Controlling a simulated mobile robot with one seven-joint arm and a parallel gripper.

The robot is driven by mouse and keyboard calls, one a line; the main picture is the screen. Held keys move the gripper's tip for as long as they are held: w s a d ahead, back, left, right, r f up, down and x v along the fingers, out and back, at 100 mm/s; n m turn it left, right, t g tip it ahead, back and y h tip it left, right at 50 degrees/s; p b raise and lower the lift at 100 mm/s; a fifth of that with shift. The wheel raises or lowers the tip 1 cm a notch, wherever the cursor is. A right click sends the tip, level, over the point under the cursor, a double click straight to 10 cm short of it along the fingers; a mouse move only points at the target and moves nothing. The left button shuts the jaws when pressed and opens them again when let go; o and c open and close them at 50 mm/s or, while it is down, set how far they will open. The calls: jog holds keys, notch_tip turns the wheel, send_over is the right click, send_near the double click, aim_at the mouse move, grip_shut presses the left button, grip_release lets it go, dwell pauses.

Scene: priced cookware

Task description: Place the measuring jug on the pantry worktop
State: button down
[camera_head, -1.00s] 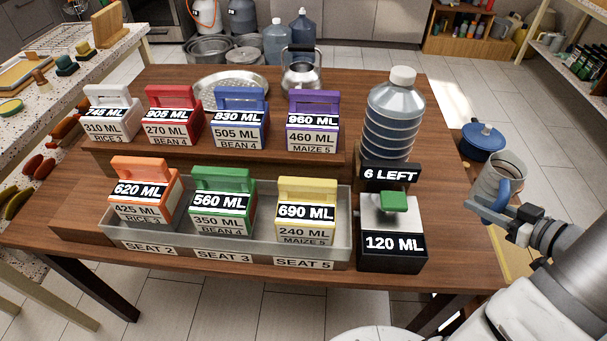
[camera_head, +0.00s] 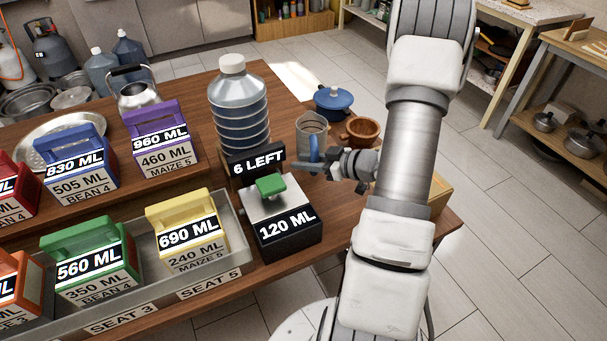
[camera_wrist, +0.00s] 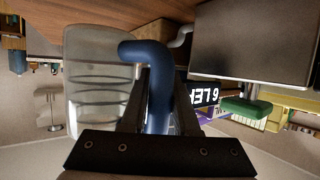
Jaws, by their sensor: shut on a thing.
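The measuring jug (camera_head: 309,127) is a clear grey vessel with a blue handle, and it looks upright in the head view. My gripper (camera_head: 316,167) is shut on that handle. In the wrist view the jug (camera_wrist: 95,85) fills the left side, and its blue handle stands between the two dark fingers of my gripper (camera_wrist: 157,100). The jug is beside the ribbed water bottle, over the right part of the brown table; its base is partly hidden. A pale speckled worktop (camera_head: 525,14) shows at the top right. I cannot tell whether it is the pantry worktop.
A blue pot (camera_head: 333,103) and a brown bowl (camera_head: 361,131) are beyond the jug. Tiled floor (camera_head: 510,230) is open at right.

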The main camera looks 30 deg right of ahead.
jog(key=shift+w+a+f+b, duration=0.1)
jog(key=shift+f+b, duration=0.4)
jog(key=shift+f, duration=1.55)
jog(key=shift+f, duration=0.2)
jog(key=c, duration=0.9)
grip_release()
jog(key=shift+c, duration=0.2)
jog(key=shift+r, duration=0.15)
